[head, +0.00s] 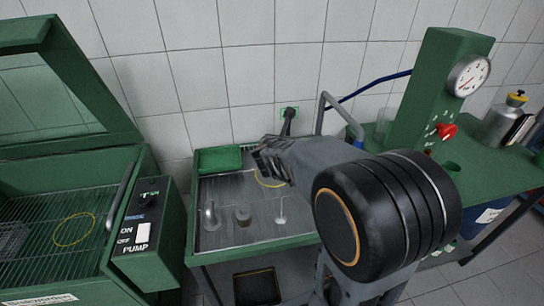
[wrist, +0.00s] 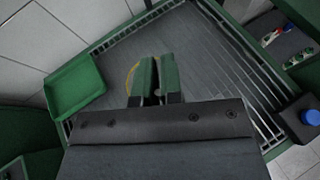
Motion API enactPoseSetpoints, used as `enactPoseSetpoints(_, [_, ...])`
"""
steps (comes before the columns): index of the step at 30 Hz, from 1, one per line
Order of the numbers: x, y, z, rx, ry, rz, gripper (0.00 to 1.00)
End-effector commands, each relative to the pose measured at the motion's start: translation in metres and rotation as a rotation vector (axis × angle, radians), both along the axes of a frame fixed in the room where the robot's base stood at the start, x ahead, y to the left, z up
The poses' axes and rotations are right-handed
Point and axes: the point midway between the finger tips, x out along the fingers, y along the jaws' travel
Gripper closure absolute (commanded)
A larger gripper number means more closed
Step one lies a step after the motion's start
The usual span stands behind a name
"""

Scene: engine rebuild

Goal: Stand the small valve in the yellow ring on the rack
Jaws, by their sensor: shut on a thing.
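My gripper (head: 268,160) is over the far part of the slatted rack (head: 225,180) in the green-framed bench, beside and partly over the yellow ring (head: 270,184). In the wrist view its two green fingers (wrist: 156,80) are closed together on a small grey thing (wrist: 157,92), seemingly the small valve, mostly hidden by the fingers. The yellow ring shows in the wrist view just left of the fingers (wrist: 130,76), its other side hidden behind them. I cannot tell whether the held thing touches the rack.
A pale valve-shaped part (head: 281,212), a dark short cylinder (head: 243,215) and a grey upright part (head: 210,215) stand on the rack's near half. A green tray (head: 219,159) sits at the back left. Left is a washer with another yellow ring (head: 74,230); right, a gauge press (head: 440,90).

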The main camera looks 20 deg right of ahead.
Motion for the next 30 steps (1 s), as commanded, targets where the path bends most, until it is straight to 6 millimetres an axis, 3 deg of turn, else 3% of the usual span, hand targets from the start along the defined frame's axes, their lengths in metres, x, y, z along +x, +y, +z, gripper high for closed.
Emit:
enactPoseSetpoints(6, [0.054, -0.006, -0.029, 0.001, 0.006, 0.000, 1.00])
enactPoseSetpoints(12, [0.079, -0.007, -0.060, 0.001, 0.002, 0.000, 1.00])
enactPoseSetpoints(23, [0.097, -0.008, -0.081, 0.000, 0.001, 0.003, 1.00])
enactPoseSetpoints(30, [0.098, -0.008, -0.109, 0.000, 0.001, 0.003, 1.00])
